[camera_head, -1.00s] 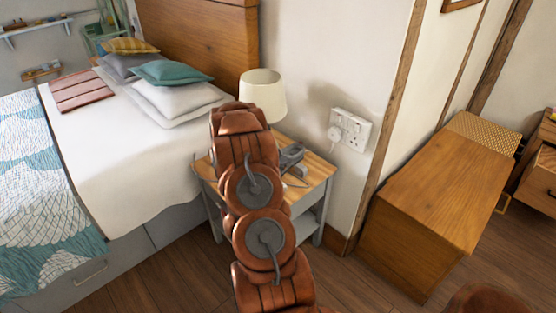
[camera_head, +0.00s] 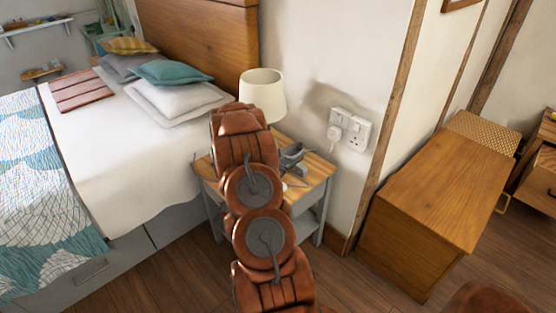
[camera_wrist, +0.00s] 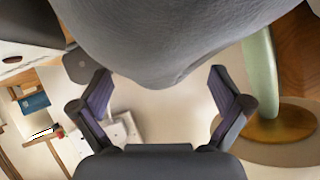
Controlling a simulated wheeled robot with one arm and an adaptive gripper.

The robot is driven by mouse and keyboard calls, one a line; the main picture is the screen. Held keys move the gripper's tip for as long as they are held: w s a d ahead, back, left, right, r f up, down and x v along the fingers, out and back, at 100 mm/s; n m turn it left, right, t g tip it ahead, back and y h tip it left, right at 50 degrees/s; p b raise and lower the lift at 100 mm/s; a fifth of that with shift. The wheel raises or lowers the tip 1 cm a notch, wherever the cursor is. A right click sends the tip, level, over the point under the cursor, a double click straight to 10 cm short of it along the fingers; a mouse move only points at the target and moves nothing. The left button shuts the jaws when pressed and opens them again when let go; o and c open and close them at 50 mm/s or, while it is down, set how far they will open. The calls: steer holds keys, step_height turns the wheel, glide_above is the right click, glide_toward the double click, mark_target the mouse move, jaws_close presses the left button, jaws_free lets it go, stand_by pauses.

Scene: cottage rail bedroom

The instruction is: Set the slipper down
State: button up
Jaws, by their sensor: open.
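A large grey rounded form, most likely the slipper (camera_wrist: 170,35), fills the top of the wrist view, very close to the camera. My gripper (camera_wrist: 162,75) is open, with its two dark fingers spread apart below and to either side of it. I cannot tell whether a fingertip touches it. In the head view, grey parts of my gripper (camera_head: 291,158) show just right of my arm, over the wooden-topped nightstand (camera_head: 318,168). The slipper cannot be made out in that view, where my arm hides much of the nightstand top.
A lamp with a cream shade (camera_head: 263,92) stands at the back of the nightstand. A wall socket with a plug (camera_head: 349,130) is to its right. The bed (camera_head: 130,165) lies close on the left. A wooden chest (camera_head: 430,205) stands on the right, with floor between.

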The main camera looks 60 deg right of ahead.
steer(key=b+v, duration=0.1)
steer(key=v, duration=1.1)
